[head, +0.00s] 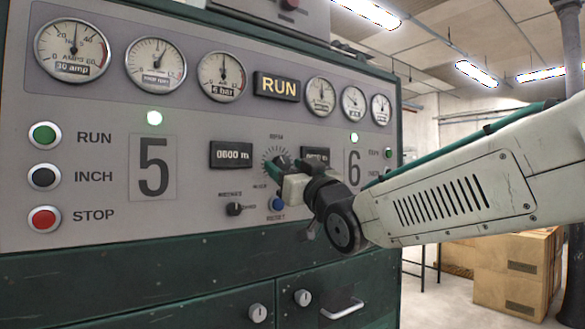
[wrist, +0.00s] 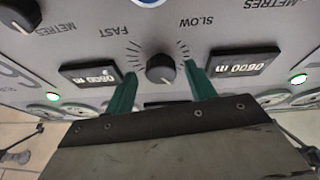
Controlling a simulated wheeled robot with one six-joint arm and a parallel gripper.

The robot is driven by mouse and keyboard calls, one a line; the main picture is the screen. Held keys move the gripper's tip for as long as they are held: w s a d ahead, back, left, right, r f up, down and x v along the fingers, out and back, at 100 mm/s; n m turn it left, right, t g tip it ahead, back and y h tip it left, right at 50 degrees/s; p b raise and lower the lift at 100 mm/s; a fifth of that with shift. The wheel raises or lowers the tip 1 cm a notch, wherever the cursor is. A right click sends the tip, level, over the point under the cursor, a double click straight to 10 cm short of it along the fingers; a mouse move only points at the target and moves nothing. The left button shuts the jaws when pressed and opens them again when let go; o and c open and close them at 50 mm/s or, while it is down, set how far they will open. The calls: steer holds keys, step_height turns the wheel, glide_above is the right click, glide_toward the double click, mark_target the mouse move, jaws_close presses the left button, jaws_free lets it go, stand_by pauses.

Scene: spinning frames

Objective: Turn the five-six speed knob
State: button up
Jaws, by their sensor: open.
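The speed knob is a dark round knob with a pale pointer line and a ring of scale ticks. It sits between the two digital displays in the wrist view (wrist: 160,68), with FAST and SLOW printed beside its scale. In the head view the knob (head: 282,160) is partly hidden by my gripper (head: 280,172). My gripper is open and empty. In the wrist view its two green fingers (wrist: 163,76) stand on either side of the knob, with a visible gap on each side. I cannot tell how far the fingertips are from the panel.
Displays reading 0600 m (head: 231,154) flank the knob. RUN (head: 44,135), INCH (head: 44,177) and STOP (head: 44,219) buttons are at the left. Cardboard boxes (head: 510,270) stand at right.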

steer(key=shift+w+a+r, duration=0.15)
steer(key=shift+w+a, duration=0.1)
steer(key=shift+w, duration=0.05)
steer(key=c, duration=1)
steer(key=shift+o, duration=0.2)
steer(key=shift+m+t+h, duration=0.3)
steer(key=shift+m+h, duration=0.3)
steer(key=shift+m, duration=0.75)
steer(key=shift+m+t+h, duration=0.3)
steer(key=shift+m+h, duration=0.3)
steer(key=shift+m, duration=0.75)
steer(key=o, duration=1)
steer(key=shift+c, duration=0.2)
steer(key=shift+s, duration=0.1)
steer(key=v, duration=0.7)
steer(key=shift+s, duration=0.35)
